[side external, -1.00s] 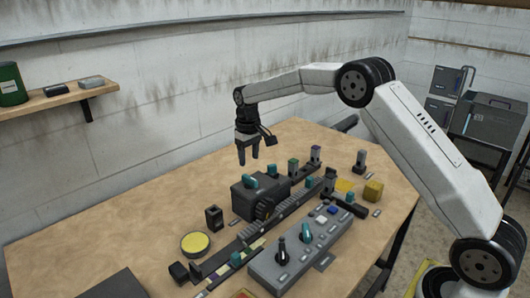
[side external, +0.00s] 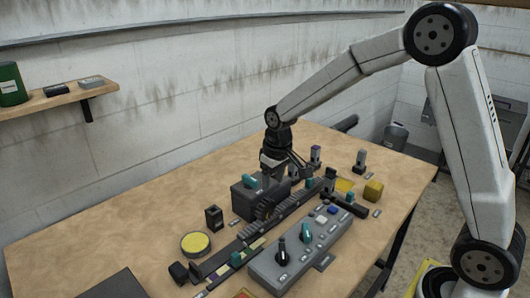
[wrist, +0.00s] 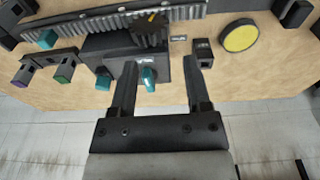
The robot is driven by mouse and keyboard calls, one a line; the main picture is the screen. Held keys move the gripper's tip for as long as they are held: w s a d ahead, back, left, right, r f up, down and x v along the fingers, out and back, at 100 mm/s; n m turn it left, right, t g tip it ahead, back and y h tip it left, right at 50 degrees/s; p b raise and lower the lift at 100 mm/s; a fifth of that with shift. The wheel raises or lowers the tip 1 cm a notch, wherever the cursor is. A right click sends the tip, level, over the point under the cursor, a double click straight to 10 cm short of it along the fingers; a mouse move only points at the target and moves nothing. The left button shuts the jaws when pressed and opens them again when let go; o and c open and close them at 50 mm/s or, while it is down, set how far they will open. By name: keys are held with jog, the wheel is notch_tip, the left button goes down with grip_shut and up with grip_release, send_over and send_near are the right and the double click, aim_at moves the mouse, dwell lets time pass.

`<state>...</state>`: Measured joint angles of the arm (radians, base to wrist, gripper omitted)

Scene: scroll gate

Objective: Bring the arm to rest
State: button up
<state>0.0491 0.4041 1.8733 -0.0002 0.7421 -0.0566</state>
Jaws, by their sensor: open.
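My gripper (side external: 272,177) points down at the back right of the dark gearbox-like block (side external: 240,200). In the wrist view its two fingers (wrist: 161,70) are apart with nothing held between them. A teal knob (wrist: 148,78) on the block appears between the fingers, nearer the left one; I cannot tell how far below it is. In the side view a teal knob (side external: 250,181) shows on the block just left of my gripper. The fingertips are partly lost against the dark parts, so contact is unclear.
A toothed rack (side external: 290,207) runs diagonally past the block. A grey control panel (side external: 300,252) with knobs stands in front. The left part of the wooden table (side external: 110,215) is bare.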

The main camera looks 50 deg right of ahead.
jog(key=s+a+f+t, duration=0.1)
jog(key=s+a+f, duration=0.1)
jog(key=s, duration=1.5)
jog(key=shift+f, duration=0.5)
